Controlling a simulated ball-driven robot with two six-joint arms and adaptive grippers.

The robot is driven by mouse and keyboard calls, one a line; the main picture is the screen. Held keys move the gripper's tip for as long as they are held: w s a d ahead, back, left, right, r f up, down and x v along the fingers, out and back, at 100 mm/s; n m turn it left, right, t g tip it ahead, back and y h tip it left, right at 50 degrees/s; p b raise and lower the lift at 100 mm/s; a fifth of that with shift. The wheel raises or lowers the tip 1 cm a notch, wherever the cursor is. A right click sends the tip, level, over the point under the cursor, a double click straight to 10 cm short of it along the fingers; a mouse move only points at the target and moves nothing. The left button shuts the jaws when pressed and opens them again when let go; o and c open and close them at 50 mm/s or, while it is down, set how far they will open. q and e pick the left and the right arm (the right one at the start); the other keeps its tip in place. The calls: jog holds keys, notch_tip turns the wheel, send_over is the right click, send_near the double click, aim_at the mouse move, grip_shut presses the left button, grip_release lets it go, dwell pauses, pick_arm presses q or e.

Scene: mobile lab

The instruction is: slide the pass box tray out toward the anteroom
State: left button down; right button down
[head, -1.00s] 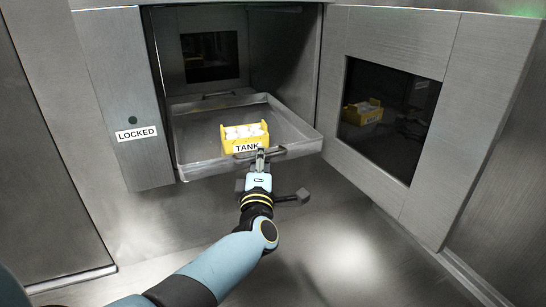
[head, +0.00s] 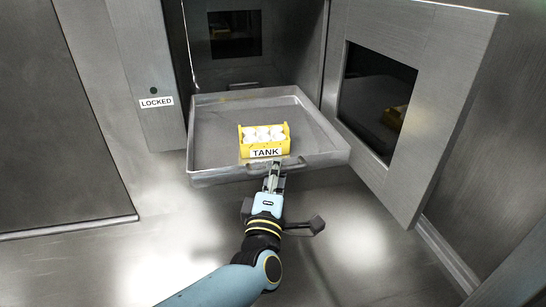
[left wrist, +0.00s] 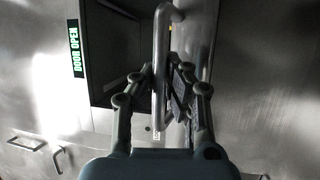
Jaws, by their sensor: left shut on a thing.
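The pass box tray (head: 207,137) is a shallow grey metal tray. It sticks out of the pass box opening toward me. A yellow carrier labelled TANK (head: 264,141) with several white round tops stands in it near the front edge. My left gripper (head: 274,176) is at the front of the tray, just below the carrier. In the left wrist view its fingers (left wrist: 160,88) are shut on a metal bar handle (left wrist: 161,50). The gripper hides part of the tray's front. My right gripper is not in view.
The pass box door (head: 425,100) stands open on the right, its dark window mirroring the yellow carrier. A LOCKED label (head: 157,102) is on the left panel. A DOOR OPEN sign (left wrist: 75,51) shows in the left wrist view. The floor in front is clear.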

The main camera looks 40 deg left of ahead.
pick_arm(q)
jog(key=shift+s+d, duration=0.45)
jog(key=shift+d, duration=0.1)
jog(key=c, duration=1.3)
grip_release()
jog(key=shift+c, duration=0.2)
